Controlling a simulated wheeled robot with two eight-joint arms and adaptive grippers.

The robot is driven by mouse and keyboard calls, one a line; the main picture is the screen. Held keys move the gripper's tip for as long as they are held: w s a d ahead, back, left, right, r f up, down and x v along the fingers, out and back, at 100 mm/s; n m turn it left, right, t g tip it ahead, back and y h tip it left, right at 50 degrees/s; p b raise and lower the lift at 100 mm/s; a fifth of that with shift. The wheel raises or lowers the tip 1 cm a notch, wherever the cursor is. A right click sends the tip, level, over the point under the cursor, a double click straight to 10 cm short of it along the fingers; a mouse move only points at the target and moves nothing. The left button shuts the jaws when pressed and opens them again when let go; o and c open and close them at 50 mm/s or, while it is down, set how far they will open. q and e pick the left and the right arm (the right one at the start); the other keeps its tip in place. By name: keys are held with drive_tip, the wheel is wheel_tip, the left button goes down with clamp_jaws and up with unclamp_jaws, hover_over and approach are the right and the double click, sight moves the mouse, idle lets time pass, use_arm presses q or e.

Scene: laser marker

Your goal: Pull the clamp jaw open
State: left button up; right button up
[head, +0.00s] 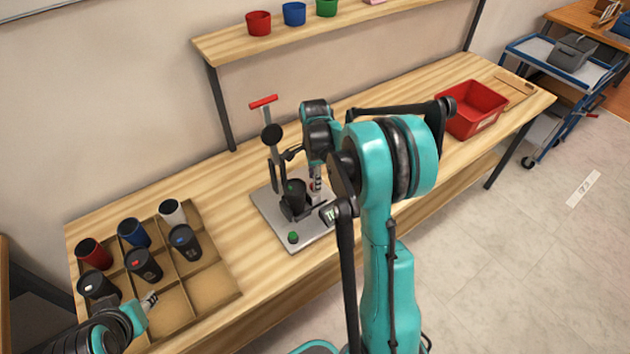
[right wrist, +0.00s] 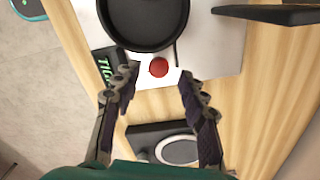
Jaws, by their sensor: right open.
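The laser marker stands on a light grey base plate (head: 265,208) in the middle of the bench. It has an upright post with a red-topped handle (head: 263,102), and a dark cup-like part (head: 295,193) low on the plate. I cannot clearly pick out the clamp jaw. My right gripper (head: 317,184) points down beside the dark part. In the right wrist view its fingers (right wrist: 156,82) are open and empty, with a red button (right wrist: 158,67) below and between them and a round black part (right wrist: 145,22) above in the picture. My left gripper (head: 151,299) is over the front of the compartment tray.
The wooden compartment tray (head: 212,290) holds several tumblers at the left. A green button (head: 293,237) sits at the plate's front corner. A red crate (head: 472,108) stands at the bench's right. A shelf (head: 285,40) with small pots runs behind.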

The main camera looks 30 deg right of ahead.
wheel_tip(320, 180, up, 11)
drive_tip(key=shift+f, duration=0.15)
idle(0.5)
drive_tip(key=s+a+r+n+t, duration=0.4)
drive_tip(key=s+a+r+n, duration=0.1)
drive_tip(key=s+a+n, duration=0.55)
drive_tip(key=s+a+f+n+t, duration=0.3)
drive_tip(key=s+a+n, duration=0.2)
drive_tip(key=s+n, duration=0.3)
drive_tip(key=n, duration=0.3)
drive_tip(key=shift+s+a+f, duration=0.2)
drive_tip(key=shift+s+f, duration=0.1)
drive_tip(key=shift+f, duration=0.1)
idle(0.6)
